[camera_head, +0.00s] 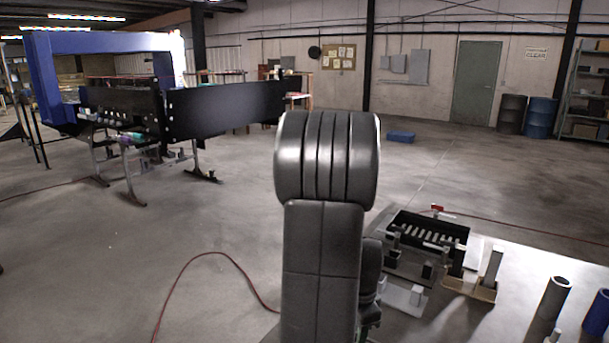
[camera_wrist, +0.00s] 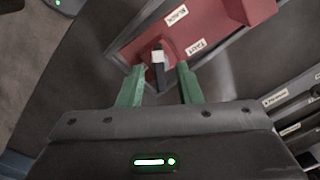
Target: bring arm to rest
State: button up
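My arm (camera_head: 322,230) stands upright in the middle of the head view, dark grey. My gripper is not visible there. In the wrist view my gripper (camera_wrist: 160,67) shows two green fingers, spread apart. A small black piece with a white top (camera_wrist: 158,57) shows in the gap between them, with space on both sides, and it does not appear gripped. Its exact distance from the fingers is hard to tell.
A blue-framed conveyor (camera_head: 225,108) with black side panels stands at left. At right, a pale mat holds a black slotted rack (camera_head: 430,226), blocks and a dark cylinder (camera_head: 549,300). A red cable (camera_head: 190,265) lies on the floor. A blue box (camera_head: 401,136) lies farther back. Mid-floor is open.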

jog(key=shift+f, duration=0.3)
jog(key=shift+r, duration=0.1)
notch_tip(320, 180, up, 14)
notch_tip(320, 180, down, 14)
jog(key=shift+f, duration=0.1)
jog(key=n+p, duration=0.1)
jog(key=n, duration=0.4)
jog(key=shift+p, duration=0.3)
jog(key=n+p, duration=0.1)
jog(key=n, duration=0.4)
dwell(0.6)
